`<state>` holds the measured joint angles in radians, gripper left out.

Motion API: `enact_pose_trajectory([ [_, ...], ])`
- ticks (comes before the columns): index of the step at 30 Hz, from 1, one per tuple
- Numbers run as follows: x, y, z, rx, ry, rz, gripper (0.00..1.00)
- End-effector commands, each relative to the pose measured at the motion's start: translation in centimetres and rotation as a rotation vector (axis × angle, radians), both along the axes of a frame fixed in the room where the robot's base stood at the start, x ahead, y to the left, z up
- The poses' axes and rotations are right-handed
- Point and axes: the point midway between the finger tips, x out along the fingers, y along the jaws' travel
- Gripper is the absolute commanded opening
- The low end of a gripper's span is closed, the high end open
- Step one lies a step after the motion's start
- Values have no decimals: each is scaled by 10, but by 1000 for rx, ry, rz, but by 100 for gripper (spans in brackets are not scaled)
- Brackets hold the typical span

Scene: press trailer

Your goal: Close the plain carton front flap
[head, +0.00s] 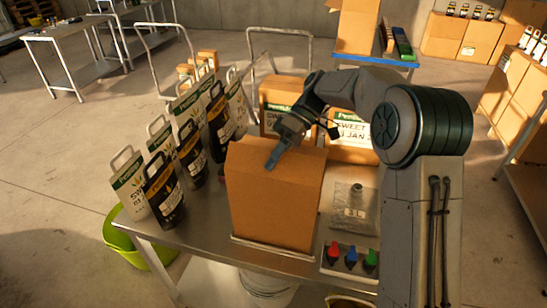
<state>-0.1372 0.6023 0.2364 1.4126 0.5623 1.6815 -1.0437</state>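The plain brown carton (272,210) stands upright on a metal table, with no print on its large front face. A lighter brown panel, apparently the front flap (250,160), slopes at its top, above the crease along the front face. My gripper (271,164) reaches in from the upper right and points down and left over this panel. Its fingers show as one narrow tip and appear to be together, with nothing held. The tip is at or just above the panel; I cannot tell if it touches. The carton's inside and back flaps are not visible.
Several printed bags (165,192) stand close left of the carton. Printed cartons (280,98) stand behind it. A clear bag (352,205) and a panel with red, blue and green knobs (350,258) are at its right. A green basin (125,245) is below the table's left edge.

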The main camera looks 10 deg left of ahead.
Motion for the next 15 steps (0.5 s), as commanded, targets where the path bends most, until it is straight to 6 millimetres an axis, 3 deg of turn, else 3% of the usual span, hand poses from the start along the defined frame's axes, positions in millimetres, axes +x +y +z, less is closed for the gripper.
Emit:
enact_pose_trajectory([
  [15, 3, 0, -3, 8, 99, -1, 0],
])
